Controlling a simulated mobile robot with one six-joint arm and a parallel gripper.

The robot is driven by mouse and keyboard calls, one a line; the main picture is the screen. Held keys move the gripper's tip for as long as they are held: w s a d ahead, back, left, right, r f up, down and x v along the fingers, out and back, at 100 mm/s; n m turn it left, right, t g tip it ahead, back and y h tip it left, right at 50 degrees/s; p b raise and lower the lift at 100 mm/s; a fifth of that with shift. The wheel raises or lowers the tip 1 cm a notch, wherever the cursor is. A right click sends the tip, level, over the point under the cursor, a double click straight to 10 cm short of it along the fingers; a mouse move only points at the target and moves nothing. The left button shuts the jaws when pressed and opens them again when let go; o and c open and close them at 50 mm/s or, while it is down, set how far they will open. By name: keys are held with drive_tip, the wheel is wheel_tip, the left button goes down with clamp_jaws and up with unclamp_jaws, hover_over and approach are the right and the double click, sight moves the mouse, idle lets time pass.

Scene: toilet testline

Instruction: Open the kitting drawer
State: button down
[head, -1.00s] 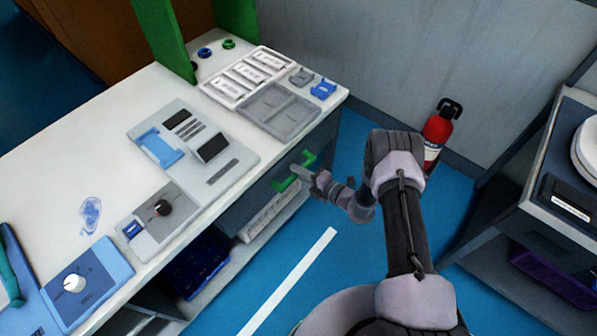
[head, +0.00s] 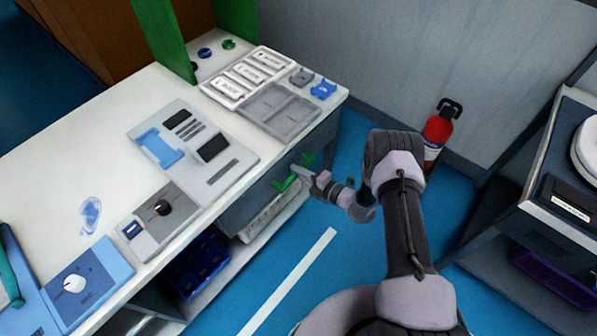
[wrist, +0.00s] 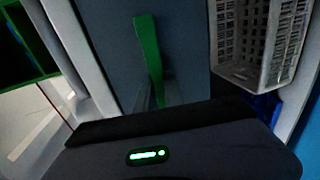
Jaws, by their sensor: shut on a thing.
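The kitting drawer has a plain grey-blue front (head: 255,206) under the right end of the white workbench, and it looks closed or nearly so. Its green bar handle (head: 284,184) stands out from the front. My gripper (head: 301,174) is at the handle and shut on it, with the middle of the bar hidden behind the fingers. In the wrist view the green handle (wrist: 149,50) runs down between my fingers, in front of the drawer face (wrist: 110,35); the fingertips are mostly hidden by the gripper body.
A white basket (head: 272,218) and a blue crate (head: 197,262) sit on the shelf below. A red fire extinguisher (head: 437,132) stands by the wall, right of my arm. A second table (head: 560,190) is at the right. Blue floor (head: 345,270) lies open before the bench.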

idle(0.4)
drive_tip(key=f+v, duration=0.3)
drive_tip(key=v, duration=1.2)
drive_tip(key=d+f+b+v, duration=0.1)
drive_tip(key=f+v, duration=0.2)
drive_tip(key=v, duration=1.3)
drive_tip(key=shift+s+d+f, duration=0.2)
drive_tip(key=shift+s+f, duration=0.1)
drive_tip(key=shift+s, duration=0.2)
drive_tip(key=c, duration=1.5)
unclamp_jaws()
drive_tip(key=shift+o, duration=0.2)
drive_tip(key=p+v, duration=0.2)
drive_tip(key=v, duration=1.5)
drive_tip(key=shift+d+p, duration=0.25)
drive_tip(key=shift+p, duration=0.05)
